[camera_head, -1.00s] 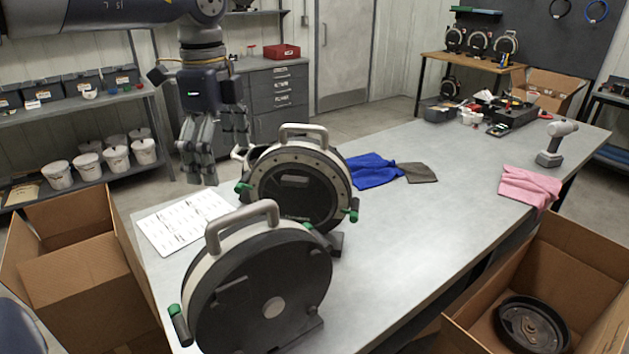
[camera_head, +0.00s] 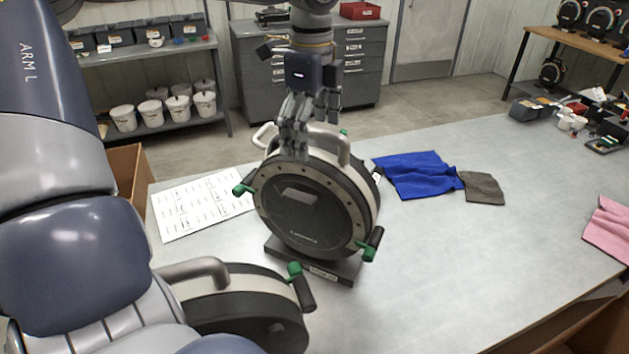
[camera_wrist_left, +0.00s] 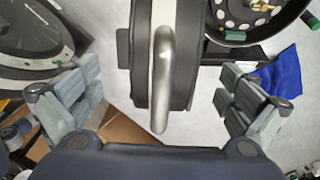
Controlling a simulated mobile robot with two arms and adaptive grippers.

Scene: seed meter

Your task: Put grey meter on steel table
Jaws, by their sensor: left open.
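Seed meters stand upright on the steel table (camera_head: 430,260). The middle meter (camera_head: 312,205) has a black round face, a pale rim and green-tipped knobs. A nearer dark grey meter (camera_head: 255,305) is partly hidden by my left arm. A third handle (camera_head: 263,137) shows behind the middle meter. I cannot tell which is the task's grey meter. My left gripper (camera_head: 308,138) is open at the top of the middle meter, overlapping its handle. In the left wrist view a grey handle (camera_wrist_left: 162,75) lies between the spread fingers (camera_wrist_left: 157,72), apart from both. My right gripper is out of view.
A blue cloth (camera_head: 415,174) and a dark cloth (camera_head: 482,187) lie right of the meters. A printed sheet (camera_head: 200,205) lies left. A pink cloth (camera_head: 608,230) is at the right edge. The table's middle right is clear.

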